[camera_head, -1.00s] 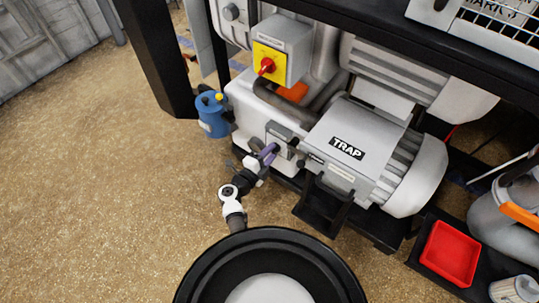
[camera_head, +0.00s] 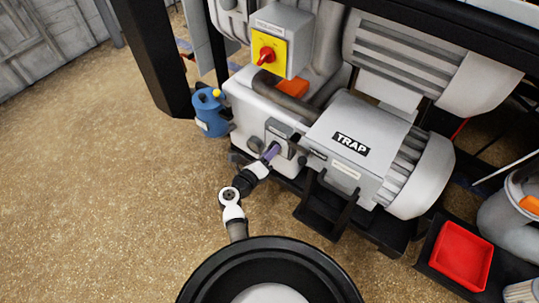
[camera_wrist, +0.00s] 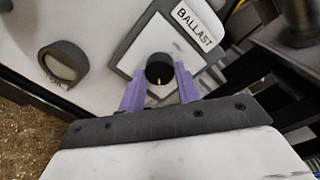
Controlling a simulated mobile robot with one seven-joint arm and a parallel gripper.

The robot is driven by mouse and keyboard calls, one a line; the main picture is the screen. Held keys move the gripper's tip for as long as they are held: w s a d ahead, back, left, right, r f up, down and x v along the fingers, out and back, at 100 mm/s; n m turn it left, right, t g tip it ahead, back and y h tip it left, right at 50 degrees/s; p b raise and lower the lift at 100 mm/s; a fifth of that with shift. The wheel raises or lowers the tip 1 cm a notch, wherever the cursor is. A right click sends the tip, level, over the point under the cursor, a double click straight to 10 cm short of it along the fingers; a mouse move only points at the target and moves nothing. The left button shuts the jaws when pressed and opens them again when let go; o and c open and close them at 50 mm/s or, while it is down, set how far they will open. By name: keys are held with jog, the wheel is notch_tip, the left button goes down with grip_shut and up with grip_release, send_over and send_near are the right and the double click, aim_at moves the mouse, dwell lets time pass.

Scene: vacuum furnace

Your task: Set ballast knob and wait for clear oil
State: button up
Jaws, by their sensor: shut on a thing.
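The ballast knob (camera_wrist: 159,69) is a small black round knob with a white mark, on a pale square plate under a BALLAST label (camera_wrist: 197,25). In the wrist view my gripper (camera_wrist: 160,82) has its two purple fingers on either side of the knob, shut on it. The white mark points down in that view, toward the wrist. In the head view my gripper (camera_head: 270,153) reaches the front of the white pump; its fingers hide the knob there.
A blue canister (camera_head: 211,112) stands left of the pump. A red tray (camera_head: 461,255) is at lower right. The floor at left is clear.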

jog(key=shift+a+m, duration=0.1)
jog(key=shift+m, duration=0.3)
jog(key=o, duration=1)
jog(key=shift+s, duration=0.15)
